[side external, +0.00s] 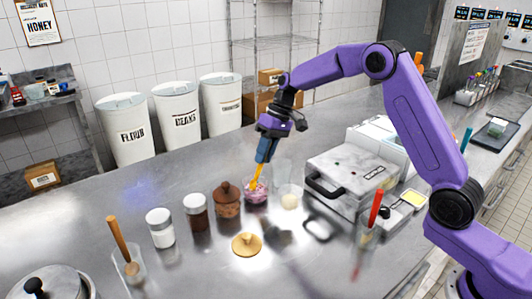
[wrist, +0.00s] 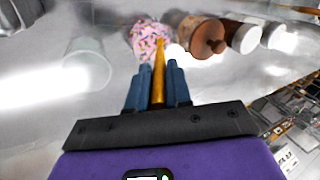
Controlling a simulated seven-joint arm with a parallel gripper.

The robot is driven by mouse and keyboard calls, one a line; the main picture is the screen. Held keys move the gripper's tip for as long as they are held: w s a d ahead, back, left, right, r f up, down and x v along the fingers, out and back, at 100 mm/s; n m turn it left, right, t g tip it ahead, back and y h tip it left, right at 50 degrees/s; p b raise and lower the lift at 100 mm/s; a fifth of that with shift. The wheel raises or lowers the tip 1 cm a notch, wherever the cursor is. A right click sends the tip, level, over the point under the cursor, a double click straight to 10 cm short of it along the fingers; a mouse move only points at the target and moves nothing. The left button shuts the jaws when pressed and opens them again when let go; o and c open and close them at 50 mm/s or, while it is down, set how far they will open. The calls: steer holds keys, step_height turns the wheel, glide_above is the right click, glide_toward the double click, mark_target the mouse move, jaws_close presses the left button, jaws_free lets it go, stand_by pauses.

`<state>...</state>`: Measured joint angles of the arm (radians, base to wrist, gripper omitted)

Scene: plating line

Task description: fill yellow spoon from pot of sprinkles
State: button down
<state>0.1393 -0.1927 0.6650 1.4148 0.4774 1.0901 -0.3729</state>
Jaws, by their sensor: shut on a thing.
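My gripper (side external: 265,150) is shut on the yellow spoon (side external: 257,175), with its blue fingers pointing down. The spoon's lower end reaches the pot of sprinkles (side external: 256,194), a small open container with pink contents on the steel counter. In the wrist view, the spoon (wrist: 158,75) sticks out between the fingers of my gripper (wrist: 157,88). Its tip overlaps the near side of the sprinkles pot (wrist: 147,36). The spoon's bowl is not clearly visible, so I cannot tell how deep it is or whether it holds sprinkles.
A brown lidded pot (side external: 227,203) stands just left of the sprinkles. A dark jar (side external: 196,214) and a white jar (side external: 160,230) stand farther left. A round wooden lid (side external: 247,245) lies in front. A pale bowl (side external: 290,198) and a grey appliance (side external: 345,172) are to the right.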

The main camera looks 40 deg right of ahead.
steer(key=shift+d+f, duration=0.1)
steer(key=shift+d, duration=0.35)
steer(key=shift+d+r, duration=0.2)
steer(key=shift+d, duration=0.1)
stand_by(0.4)
steer(key=shift+a+f, duration=0.3)
steer(key=shift+a, duration=0.15)
stand_by(0.3)
steer(key=shift+a+r, duration=0.15)
steer(key=shift+a, duration=0.2)
steer(key=shift+r, duration=0.15)
stand_by(0.4)
